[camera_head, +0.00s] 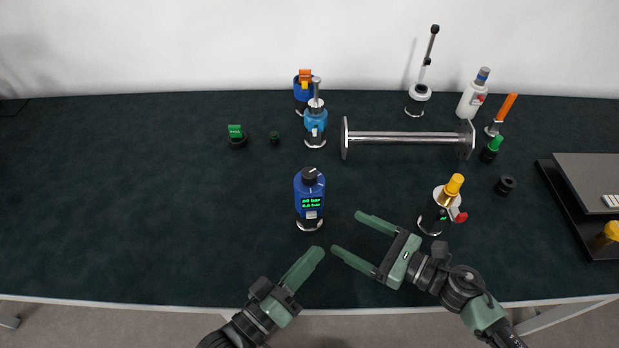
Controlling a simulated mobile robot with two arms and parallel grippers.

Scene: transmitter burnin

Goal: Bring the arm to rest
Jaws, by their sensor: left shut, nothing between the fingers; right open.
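My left gripper (318,252) is shut and empty, low over the front of the dark table, just below the blue device. My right gripper (347,232) is open and empty, its two fingers pointing left, to the right of and below the blue device. The blue device (308,198) stands upright with a black knob on top and a green lit display. A white and black device (437,214) with a yellow top and red lever stands just above my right gripper's wrist. Neither gripper appears to touch anything.
A horizontal metal bar with end flanges (405,138) lies at the back. Blue and orange (302,92), light blue (315,125) and white (473,95) devices stand nearby. A green-topped part (236,137) is left of centre. A black tray (561,205) is at right. The table's left is clear.

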